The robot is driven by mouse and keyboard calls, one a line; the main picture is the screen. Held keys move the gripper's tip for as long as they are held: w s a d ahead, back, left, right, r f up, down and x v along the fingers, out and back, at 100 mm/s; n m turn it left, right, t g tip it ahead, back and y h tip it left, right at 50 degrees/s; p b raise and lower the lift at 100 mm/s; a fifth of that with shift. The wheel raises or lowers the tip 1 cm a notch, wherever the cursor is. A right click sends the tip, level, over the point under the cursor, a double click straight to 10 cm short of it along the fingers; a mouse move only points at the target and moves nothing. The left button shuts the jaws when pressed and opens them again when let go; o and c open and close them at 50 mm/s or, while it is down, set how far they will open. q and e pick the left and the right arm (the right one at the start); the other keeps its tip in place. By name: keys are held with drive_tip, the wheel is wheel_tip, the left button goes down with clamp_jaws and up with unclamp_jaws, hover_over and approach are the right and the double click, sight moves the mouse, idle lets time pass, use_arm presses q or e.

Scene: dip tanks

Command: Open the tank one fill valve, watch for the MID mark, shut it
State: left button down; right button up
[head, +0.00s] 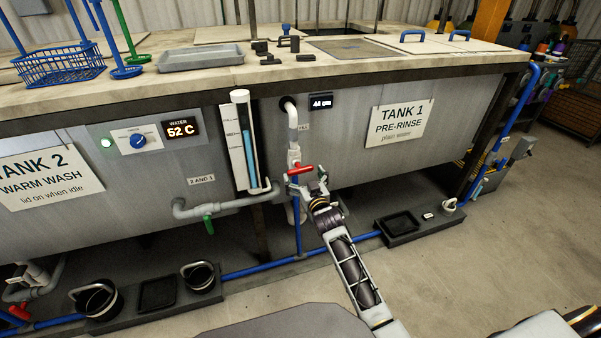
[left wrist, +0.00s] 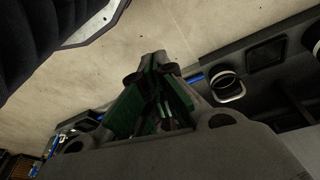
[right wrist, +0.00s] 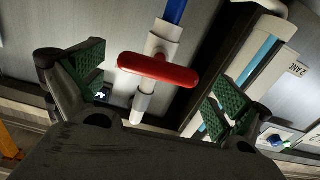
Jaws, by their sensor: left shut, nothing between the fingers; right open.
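My left gripper (left wrist: 157,75) is shut and empty over the floor.
A small display (head: 321,102) beside the pipe seems to read 44 cm. A green-handled valve (head: 208,224) sits on the pipe to the left. A low ledge with trays (head: 402,222) and a blue pipe (head: 262,269) run near the floor.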

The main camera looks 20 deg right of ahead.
sight(301, 173)
drive_tip(key=shift+w+b, duration=0.35)
drive_tip(key=shift+w, duration=1.25)
use_arm(q)
drive_tip(key=shift+s+d+r, duration=0.1)
drive_tip(key=shift+s+r, duration=0.05)
drive_tip(key=shift+r, duration=0.4)
drive_tip(key=shift+s+f, duration=0.1)
drive_tip(key=shift+s, duration=0.05)
use_arm(e)
drive_tip(key=c, duration=0.8)
drive_tip(key=shift+a, duration=0.1)
use_arm(q)
drive_tip(key=shift+a+f+p, duration=0.15)
drive_tip(key=shift+f+p, duration=0.25)
drive_tip(key=shift+f, duration=0.2)
drive_tip(key=shift+a+f+p, duration=0.15)
drive_tip(key=shift+f+p, duration=0.2)
drive_tip(key=shift+f, duration=0.2)
use_arm(e)
drive_tip(key=shift+m, duration=0.4)
